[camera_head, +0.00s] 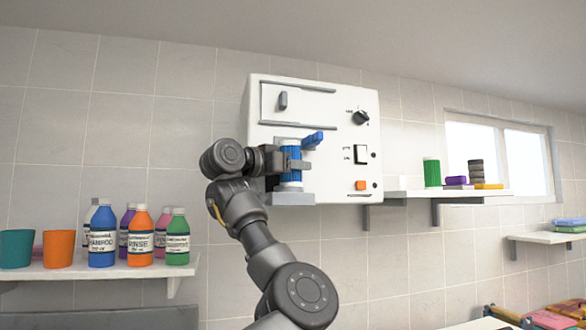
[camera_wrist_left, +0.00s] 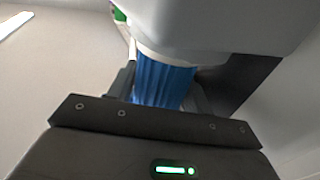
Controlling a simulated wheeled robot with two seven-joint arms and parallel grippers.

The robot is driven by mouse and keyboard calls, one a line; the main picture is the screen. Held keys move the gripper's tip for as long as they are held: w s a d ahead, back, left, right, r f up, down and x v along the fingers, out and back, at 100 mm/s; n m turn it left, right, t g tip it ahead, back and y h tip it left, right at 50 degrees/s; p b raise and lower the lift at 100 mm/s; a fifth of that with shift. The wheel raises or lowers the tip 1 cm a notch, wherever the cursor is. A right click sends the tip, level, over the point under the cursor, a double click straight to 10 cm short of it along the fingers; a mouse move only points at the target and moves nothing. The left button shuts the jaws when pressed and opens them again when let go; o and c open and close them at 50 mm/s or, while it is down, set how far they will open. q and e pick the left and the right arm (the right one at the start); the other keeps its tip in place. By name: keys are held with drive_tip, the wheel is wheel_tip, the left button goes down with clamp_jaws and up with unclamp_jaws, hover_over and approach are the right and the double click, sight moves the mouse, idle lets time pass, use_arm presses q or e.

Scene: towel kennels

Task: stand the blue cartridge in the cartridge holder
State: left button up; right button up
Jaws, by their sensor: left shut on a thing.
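The blue cartridge (camera_head: 291,176) is ribbed and upright in front of the white wall unit (camera_head: 330,110). My left gripper (camera_head: 292,164) is shut around its middle, coming from the left. Just below the cartridge is a grey ledge on the unit (camera_head: 303,198), which looks like the cartridge holder; whether the cartridge's base touches it, I cannot tell. In the left wrist view the cartridge's blue ribbed side (camera_wrist_left: 163,83) shows between the fingers, with a pale end against a large white shape. My right gripper is not in view.
A blue lever (camera_head: 312,140) sticks out beside the cartridge's top. The unit also has a dark knob (camera_head: 361,118) and an orange button (camera_head: 361,185). A shelf (camera_head: 400,194) at right carries a green ribbed cylinder (camera_head: 432,172). Cups and bottles (camera_head: 139,240) stand on the left shelf.

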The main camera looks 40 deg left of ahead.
use_arm(q)
drive_tip(key=shift+w+f, duration=0.15)
drive_tip(key=shift+f, duration=0.45)
drive_tip(key=shift+c, duration=0.6)
drive_tip(key=o, duration=1.5)
drive_tip(key=shift+s+d+r, duration=0.15)
drive_tip(key=shift+s, duration=0.05)
drive_tip(key=shift+d+r, duration=0.1)
drive_tip(key=shift+r, duration=0.1)
drive_tip(key=shift+s, duration=0.1)
